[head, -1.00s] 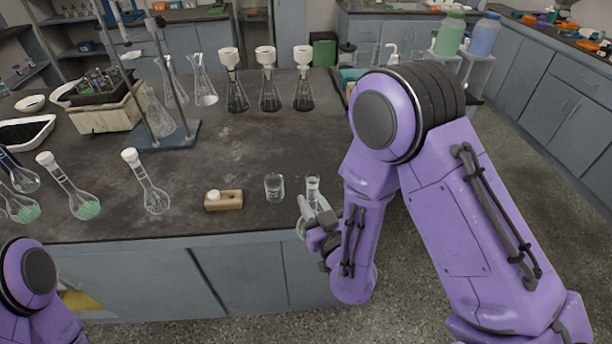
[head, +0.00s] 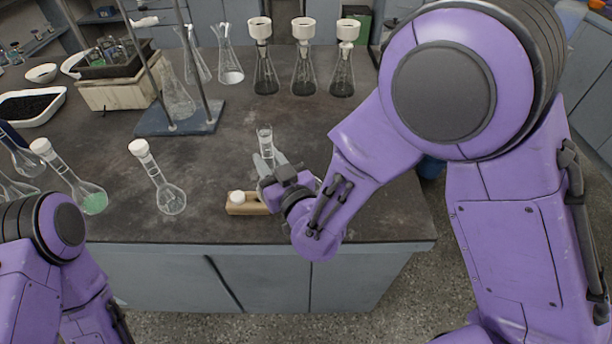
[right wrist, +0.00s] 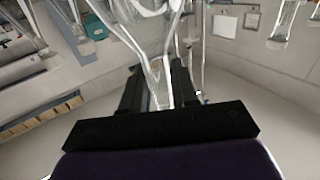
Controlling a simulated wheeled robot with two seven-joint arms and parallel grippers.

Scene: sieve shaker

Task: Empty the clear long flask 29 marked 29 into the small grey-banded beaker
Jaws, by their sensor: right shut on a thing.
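My right gripper (head: 268,168) is shut on a clear glass vessel, taken to be the long flask (head: 265,141). Its open upper part stands nearly upright above the fingers. Its lower part is hidden by my gripper and its number cannot be read. In the right wrist view my two fingers (right wrist: 158,88) close on a narrow glass part. The small beaker is mostly hidden behind my right wrist; a bit of glass (head: 318,183) shows there, and its band cannot be seen. My left gripper is out of view; only part of my left arm shows.
A wooden block (head: 240,209) with a white stopper on it stands just left of my right gripper. A stoppered clear flask (head: 171,199) and a green-filled flask (head: 94,201) stand further left. A blue stand base (head: 155,124) and several funnel-topped flasks are behind.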

